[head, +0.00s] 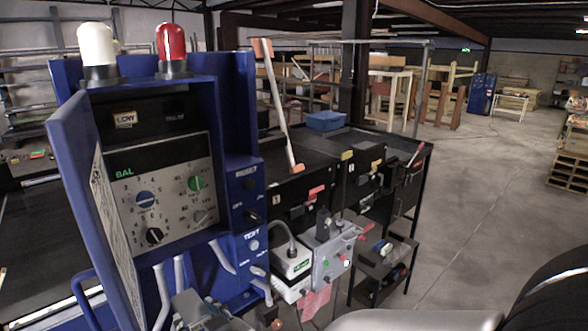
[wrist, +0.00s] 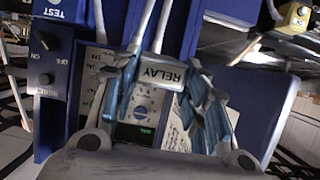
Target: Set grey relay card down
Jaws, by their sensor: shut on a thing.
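The grey relay card (wrist: 162,73), a small pale block labelled RELAY, is between the blue-padded fingers of my gripper (wrist: 166,98) in the wrist view. My gripper is shut on it. Behind it is the blue detector cabinet (wrist: 68,70) with its dial panel (wrist: 140,112). I cannot tell whether the card touches anything besides the fingers. In the head view the cabinet (head: 236,110) stands at the left with its door (head: 85,165) swung open. I cannot make out the card there.
White and red beacon lamps (head: 171,46) stand on top of the cabinet. Grey cables (head: 222,256) hang below its panel. A grey control box (head: 330,258) and a black bench (head: 345,150) with a blue bin (head: 326,121) are to the right. The floor (head: 460,200) at right is open.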

